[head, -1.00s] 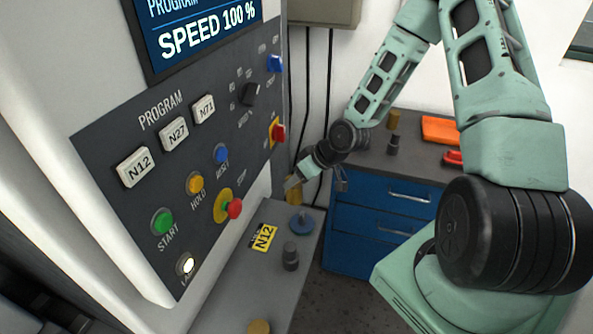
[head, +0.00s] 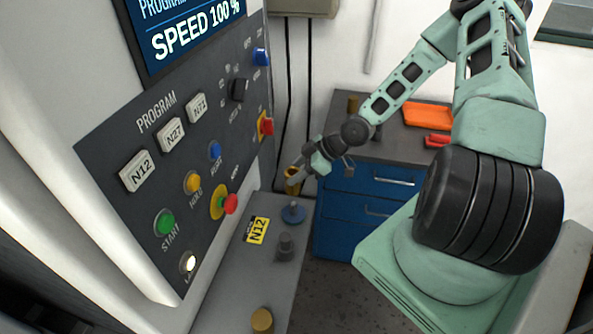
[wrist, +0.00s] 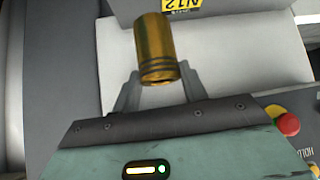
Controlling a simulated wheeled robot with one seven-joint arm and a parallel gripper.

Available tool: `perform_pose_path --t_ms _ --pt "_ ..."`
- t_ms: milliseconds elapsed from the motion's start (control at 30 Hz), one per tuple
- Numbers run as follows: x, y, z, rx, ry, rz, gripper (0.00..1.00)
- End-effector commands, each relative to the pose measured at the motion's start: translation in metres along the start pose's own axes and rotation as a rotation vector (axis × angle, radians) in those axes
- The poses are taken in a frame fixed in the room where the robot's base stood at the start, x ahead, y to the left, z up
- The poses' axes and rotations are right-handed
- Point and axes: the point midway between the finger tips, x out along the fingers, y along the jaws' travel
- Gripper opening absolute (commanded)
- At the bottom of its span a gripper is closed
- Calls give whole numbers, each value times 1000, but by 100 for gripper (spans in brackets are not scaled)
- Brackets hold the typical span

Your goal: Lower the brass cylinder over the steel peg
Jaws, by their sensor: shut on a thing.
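My gripper (head: 299,178) is shut on the brass cylinder (head: 291,184). In the head view they are above the far end of the grey ledge, partly covering each other. In the wrist view the brass cylinder (wrist: 155,50) sticks out beyond the two grey fingers (wrist: 157,93), with dark rings near its held end. A steel peg (head: 293,206) stands on a round blue base on the ledge, just below the cylinder in the head view. The cylinder looks apart from the peg. The peg does not show in the wrist view.
The control panel (head: 170,160) with buttons rises along the ledge's left side. A dark grey stepped cylinder (head: 285,246) and another brass piece (head: 262,320) stand nearer on the ledge (head: 235,290). A yellow N12 label (head: 257,230) lies beside the peg base. A blue drawer cabinet (head: 365,210) stands behind.

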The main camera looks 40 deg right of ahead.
Motion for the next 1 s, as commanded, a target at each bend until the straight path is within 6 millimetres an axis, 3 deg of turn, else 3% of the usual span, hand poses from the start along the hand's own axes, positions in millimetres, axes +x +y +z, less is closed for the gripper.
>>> perform_pose_path --t_ms 1000 --pt "36 0 36 0 2 1 0"
